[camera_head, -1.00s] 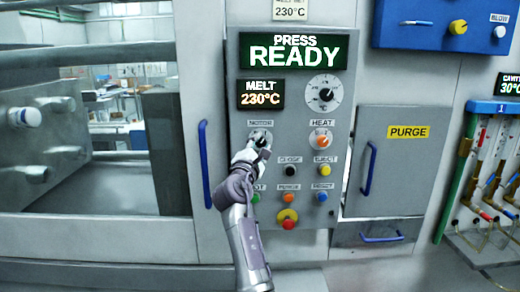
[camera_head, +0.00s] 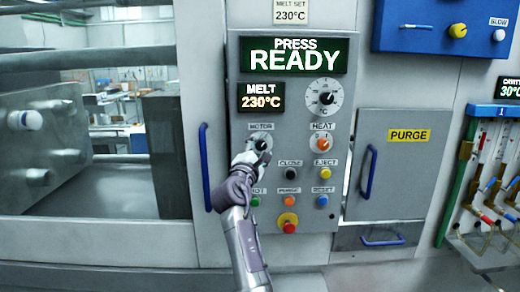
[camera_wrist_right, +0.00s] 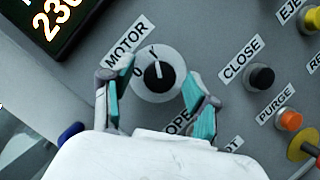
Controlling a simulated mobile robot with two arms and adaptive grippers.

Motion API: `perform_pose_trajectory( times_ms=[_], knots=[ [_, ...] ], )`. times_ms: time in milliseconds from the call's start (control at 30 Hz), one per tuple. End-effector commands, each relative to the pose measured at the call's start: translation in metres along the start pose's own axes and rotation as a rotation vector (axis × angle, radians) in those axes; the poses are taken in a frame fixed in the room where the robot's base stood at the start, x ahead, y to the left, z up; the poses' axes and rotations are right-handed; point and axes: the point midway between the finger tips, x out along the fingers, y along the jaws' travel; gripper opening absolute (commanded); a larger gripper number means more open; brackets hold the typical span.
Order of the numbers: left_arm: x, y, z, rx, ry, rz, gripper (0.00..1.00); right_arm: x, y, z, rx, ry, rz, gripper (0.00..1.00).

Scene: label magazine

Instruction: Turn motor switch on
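The motor switch (camera_head: 262,143) is a round dial with a black knob under the MOTOR label on the grey control panel (camera_head: 344,100). It also shows in the right wrist view (camera_wrist_right: 158,75), with a 0 at the left of the dial and a mark near its top. The knob's white line points up in that picture, closer to the top mark than to the 0. My right gripper (camera_head: 251,158) is just below the switch. My left gripper is not in view.
The heat dial (camera_head: 323,143) is right of the switch. The close button (camera_head: 290,172), eject button (camera_head: 324,173) and red stop button (camera_head: 288,222) sit below. A blue handle (camera_head: 205,166) stands left of the panel. The READY display (camera_head: 294,52) is above.

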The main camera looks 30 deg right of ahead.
Motion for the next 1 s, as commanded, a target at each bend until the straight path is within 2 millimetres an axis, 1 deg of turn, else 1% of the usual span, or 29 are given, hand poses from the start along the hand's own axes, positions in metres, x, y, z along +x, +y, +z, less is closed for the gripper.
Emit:
perform_pose_trajectory(
  times_ms=[133,233,367,600,700,833,1000],
  knots=[
    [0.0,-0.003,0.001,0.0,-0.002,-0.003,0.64,-0.001,0.0,0.0,-0.001,0.0,0.0,0.59],
    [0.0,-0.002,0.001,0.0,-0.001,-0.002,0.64,-0.009,0.0,-0.001,-0.001,0.0,0.0,0.59],
    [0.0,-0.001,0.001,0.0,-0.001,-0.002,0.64,-0.032,-0.001,-0.001,0.0,0.003,0.001,0.59],
    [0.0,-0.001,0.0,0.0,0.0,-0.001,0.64,-0.084,-0.001,-0.001,0.0,0.002,0.0,0.59],
    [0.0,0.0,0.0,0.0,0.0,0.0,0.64,-0.1,-0.001,-0.001,0.0,0.003,-0.002,0.59],
    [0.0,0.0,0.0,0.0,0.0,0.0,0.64,-0.115,-0.001,-0.001,-0.001,0.002,0.0,0.59],
    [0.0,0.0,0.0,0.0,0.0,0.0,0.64,-0.12,0.0,0.0,0.0,0.0,-0.001,0.59]
  ],
)
